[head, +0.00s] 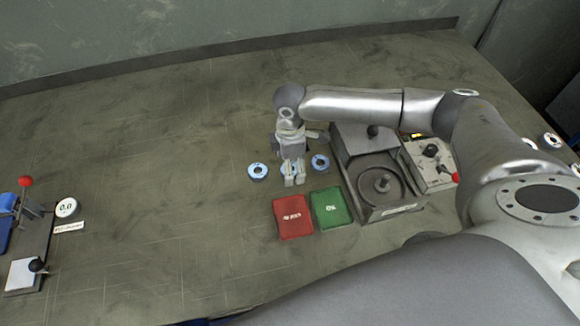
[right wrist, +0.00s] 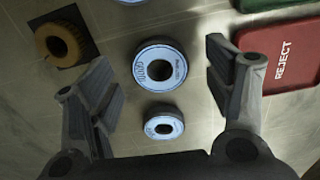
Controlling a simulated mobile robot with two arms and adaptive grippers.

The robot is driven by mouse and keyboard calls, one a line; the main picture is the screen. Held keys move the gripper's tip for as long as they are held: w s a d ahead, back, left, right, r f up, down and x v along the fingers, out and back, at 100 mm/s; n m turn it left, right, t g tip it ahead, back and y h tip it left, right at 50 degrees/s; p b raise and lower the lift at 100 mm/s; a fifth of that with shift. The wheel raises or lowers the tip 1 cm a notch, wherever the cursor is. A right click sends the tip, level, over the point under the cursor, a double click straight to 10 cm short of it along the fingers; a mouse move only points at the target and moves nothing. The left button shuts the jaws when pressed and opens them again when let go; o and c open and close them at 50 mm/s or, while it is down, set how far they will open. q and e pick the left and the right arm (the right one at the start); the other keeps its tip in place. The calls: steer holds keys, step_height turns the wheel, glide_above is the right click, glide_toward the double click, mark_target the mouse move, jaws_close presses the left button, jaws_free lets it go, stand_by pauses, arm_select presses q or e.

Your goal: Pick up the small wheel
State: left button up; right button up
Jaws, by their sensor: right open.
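In the right wrist view a small blue-white wheel (right wrist: 151,127) with a dark centre hole lies flat on the bench, low in the gap between my fingers. A larger wheel of the same look (right wrist: 143,65) lies just beyond it, also between the fingers. My right gripper (right wrist: 165,85) is open and empty, with a finger to either side of both wheels. In the head view my right gripper (head: 294,181) points down over the bench and partly hides a wheel; other wheels lie to its left (head: 257,171) and right (head: 320,162). My left gripper is not in view.
A red REJECT pad (head: 293,216) and a green pad (head: 331,208) lie in front of the gripper. A grey machine with a round spindle plate (head: 382,187) stands to the right. A brown ring (right wrist: 77,37) lies upper left in the wrist view. The bench's left middle is clear.

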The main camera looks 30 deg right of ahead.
steer(key=shift+f, duration=0.6)
steer(key=c, duration=1.1)
steer(key=shift+c, duration=0.3)
steer(key=shift+r, duration=0.2)
